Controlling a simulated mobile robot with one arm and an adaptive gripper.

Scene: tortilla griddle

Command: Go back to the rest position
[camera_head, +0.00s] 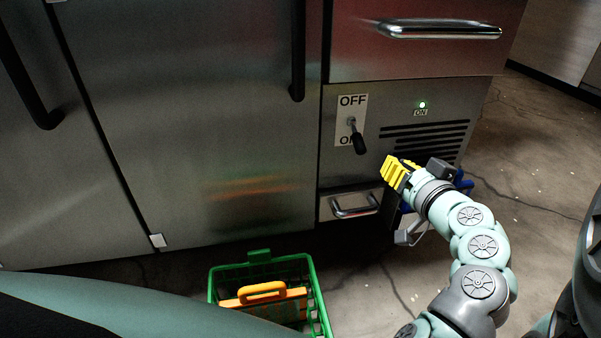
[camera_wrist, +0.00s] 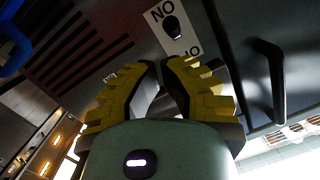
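My gripper (camera_head: 394,172), with yellow ridged fingers, is in front of the steel cabinet, to the lower right of the black switch lever (camera_head: 359,143) and apart from it. The lever points down toward the ON end of its white OFF/ON plate (camera_head: 343,112) and partly covers the lower label. In the wrist view the two fingertips (camera_wrist: 161,68) come together with nothing seen between them, and the gripper looks shut. The lever (camera_wrist: 172,27) and plate (camera_wrist: 184,42) show upside down just beyond the tips. A green light (camera_head: 422,105) glows above an ON label.
A green basket (camera_head: 215,288) with an orange-handled item (camera_head: 262,292) stands on the floor at the bottom. A low drawer handle (camera_head: 354,207) lies left of my gripper. A drawer handle (camera_head: 440,29) is above. Open floor (camera_head: 525,150) lies to the right.

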